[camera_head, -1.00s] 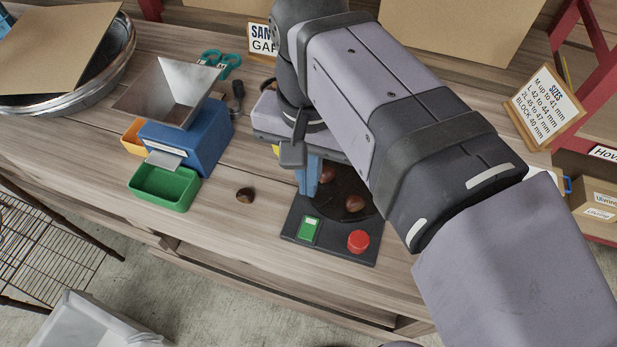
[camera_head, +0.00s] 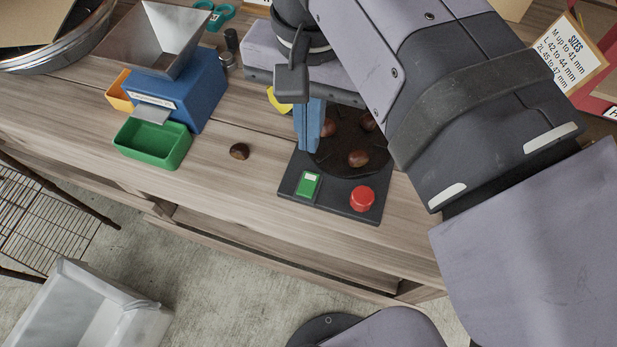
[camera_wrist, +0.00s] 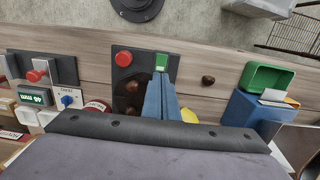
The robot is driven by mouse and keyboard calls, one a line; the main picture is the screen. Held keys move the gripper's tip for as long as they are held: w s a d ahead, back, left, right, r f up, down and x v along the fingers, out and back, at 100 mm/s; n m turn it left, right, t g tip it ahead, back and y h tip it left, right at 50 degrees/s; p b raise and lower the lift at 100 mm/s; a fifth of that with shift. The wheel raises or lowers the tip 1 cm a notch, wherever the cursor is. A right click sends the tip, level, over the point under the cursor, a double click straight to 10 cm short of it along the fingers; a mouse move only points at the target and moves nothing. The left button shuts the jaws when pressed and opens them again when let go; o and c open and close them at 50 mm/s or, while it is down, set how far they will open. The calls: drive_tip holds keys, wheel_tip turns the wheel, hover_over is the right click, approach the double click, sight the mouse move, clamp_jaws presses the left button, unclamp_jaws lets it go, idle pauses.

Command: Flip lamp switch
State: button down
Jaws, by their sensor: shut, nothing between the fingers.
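A green rocker-like switch (camera_head: 308,185) sits at the front left of a black plate (camera_head: 335,203), left of a round red button (camera_head: 361,198). I cannot read any lamp label on it. The switch also shows in the wrist view (camera_wrist: 161,61), with the red button (camera_wrist: 124,58) to its left. My gripper (camera_head: 307,148) points down over the plate, its blue fingers together with nothing between them. In the wrist view the fingertips (camera_wrist: 160,80) appear just short of the switch. I cannot tell their height or any contact. Chestnuts (camera_head: 358,158) lie on the dark disc behind.
A loose chestnut (camera_head: 239,151) lies on the bench left of the plate. A green bin (camera_head: 152,145) and a blue hopper machine (camera_head: 185,95) stand farther left. The wrist view shows another red button (camera_wrist: 40,64) and a blue knob (camera_wrist: 67,99). Bench in front of the plate is narrow.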

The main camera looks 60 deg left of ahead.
sight(309, 193)
drive_tip(key=shift+f, duration=0.1)
wheel_tip(309, 193, down, 14)
drive_tip(key=shift+s+d+r+b, duration=0.1)
drive_tip(key=shift+b, duration=0.75)
drive_tip(key=shift+s+d+f, duration=0.15)
drive_tip(key=shift+d+f, duration=0.1)
drive_tip(key=shift+f, duration=0.2)
drive_tip(key=shift+p, duration=0.35)
